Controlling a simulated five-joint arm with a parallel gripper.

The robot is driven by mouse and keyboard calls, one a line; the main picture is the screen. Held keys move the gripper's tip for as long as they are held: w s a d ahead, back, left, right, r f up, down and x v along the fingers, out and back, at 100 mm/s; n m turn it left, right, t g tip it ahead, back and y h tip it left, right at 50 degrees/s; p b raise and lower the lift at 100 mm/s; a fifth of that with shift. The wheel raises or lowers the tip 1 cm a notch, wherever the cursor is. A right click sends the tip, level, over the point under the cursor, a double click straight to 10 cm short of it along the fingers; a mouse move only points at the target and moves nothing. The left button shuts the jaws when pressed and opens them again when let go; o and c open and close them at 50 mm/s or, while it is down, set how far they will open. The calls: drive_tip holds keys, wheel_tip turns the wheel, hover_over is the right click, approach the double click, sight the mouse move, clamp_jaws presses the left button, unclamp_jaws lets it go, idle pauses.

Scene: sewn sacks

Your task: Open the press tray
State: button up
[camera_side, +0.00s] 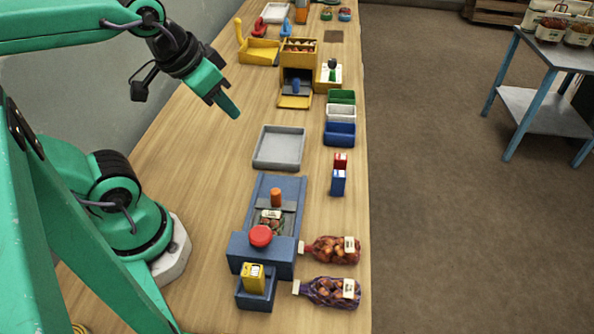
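A blue press (293,213) stands on the bench in front of my base, with a round red button (261,236) on its near block. In its channel is a grey tray part with an upright orange knob (276,196). A small labelled sack piece (270,221) lies between the knob and the red button. How far the tray is slid cannot be told. My gripper (233,110) is in the air, up and left of the press and well apart from it. Its fingers overlap from this side, so their opening is hidden. No held thing shows.
A grey tray (279,148) lies beyond the press. Two filled net sacks (333,249) (331,291) lie right of it, near the bench edge. A blue box with yellow packets (254,281) stands in front. Small red and blue boxes (338,181) and coloured bins (340,134) line the right edge.

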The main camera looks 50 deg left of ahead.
drive_tip(key=o, duration=0.3)
drive_tip(key=shift+w+f, duration=0.1)
drive_tip(key=shift+o, duration=0.3)
drive_tip(key=shift+w+d+f+n+g, duration=0.25)
drive_tip(key=shift+w+f+n+g, duration=0.05)
drive_tip(key=shift+w+f+n, duration=0.1)
drive_tip(key=n+g, duration=0.5)
drive_tip(key=n, duration=0.3)
hover_over(275, 191)
drive_tip(key=f, duration=1.2)
drive_tip(key=shift+a+f, duration=0.15)
drive_tip(key=shift+a, duration=0.05)
drive_tip(key=shift+d+f, duration=0.2)
drive_tip(key=shift+f, duration=0.35)
drive_tip(key=shift+f, duration=0.1)
drive_tip(key=shift+f, duration=3.8)
